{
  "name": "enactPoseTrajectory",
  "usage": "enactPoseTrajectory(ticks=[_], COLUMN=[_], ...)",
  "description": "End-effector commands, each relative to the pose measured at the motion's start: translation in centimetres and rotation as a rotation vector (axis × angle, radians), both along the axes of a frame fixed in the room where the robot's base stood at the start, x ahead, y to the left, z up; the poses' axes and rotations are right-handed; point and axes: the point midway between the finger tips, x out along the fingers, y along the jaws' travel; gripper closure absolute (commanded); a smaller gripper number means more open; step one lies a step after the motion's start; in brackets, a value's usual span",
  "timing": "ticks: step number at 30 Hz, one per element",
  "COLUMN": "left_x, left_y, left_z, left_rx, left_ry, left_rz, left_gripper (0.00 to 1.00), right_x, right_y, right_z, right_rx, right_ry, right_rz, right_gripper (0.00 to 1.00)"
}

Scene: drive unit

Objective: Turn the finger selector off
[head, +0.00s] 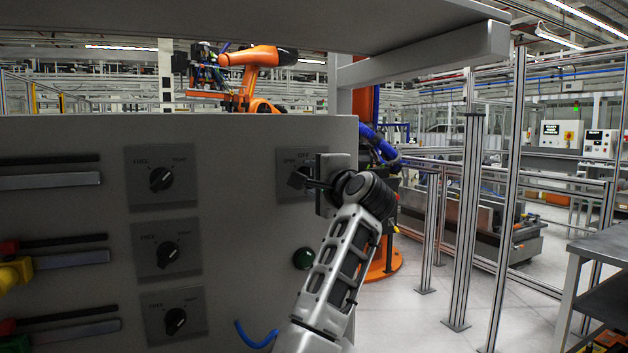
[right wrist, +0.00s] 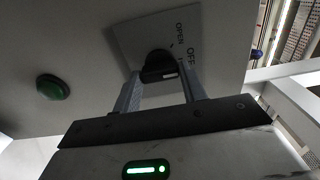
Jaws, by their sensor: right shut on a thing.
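The finger selector is a black rotary knob (right wrist: 160,66) on a grey square plate (right wrist: 205,40) lettered OPEN and OFF; a third label is partly hidden. In the head view its plate (head: 287,160) is at the right side of the grey panel, and the knob (head: 297,179) is partly covered by my gripper. My right gripper (head: 308,184) reaches it from the right. In the right wrist view the two fingers of my right gripper (right wrist: 161,86) stand on either side of the knob, shut on it. My left gripper is not in view.
Three similar black selectors (head: 161,179) stand in a column on the panel (head: 240,235). Slots with coloured handles (head: 15,272) are at the left. A green button (head: 304,259) is below the finger selector. A grey shelf (head: 240,25) overhangs the panel.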

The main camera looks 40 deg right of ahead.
Motion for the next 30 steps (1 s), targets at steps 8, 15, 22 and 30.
enactPoseTrajectory(ticks=[8,15,22,30], left_x=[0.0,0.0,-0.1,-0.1], left_y=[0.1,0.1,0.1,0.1], left_z=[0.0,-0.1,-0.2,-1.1], left_rx=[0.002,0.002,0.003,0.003], left_ry=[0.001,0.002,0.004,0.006], left_rz=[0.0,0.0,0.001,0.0], left_gripper=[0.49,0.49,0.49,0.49], right_x=[0.0,0.0,0.0,-2.7], right_y=[0.1,0.1,0.0,0.8], right_z=[0.0,0.0,0.0,-0.2], right_rx=[-0.006,-0.005,-0.005,-0.006], right_ry=[0.001,0.001,0.001,-0.001], right_rz=[0.002,0.002,0.001,-0.003], right_gripper=[0.81,0.36,0.36,0.36])
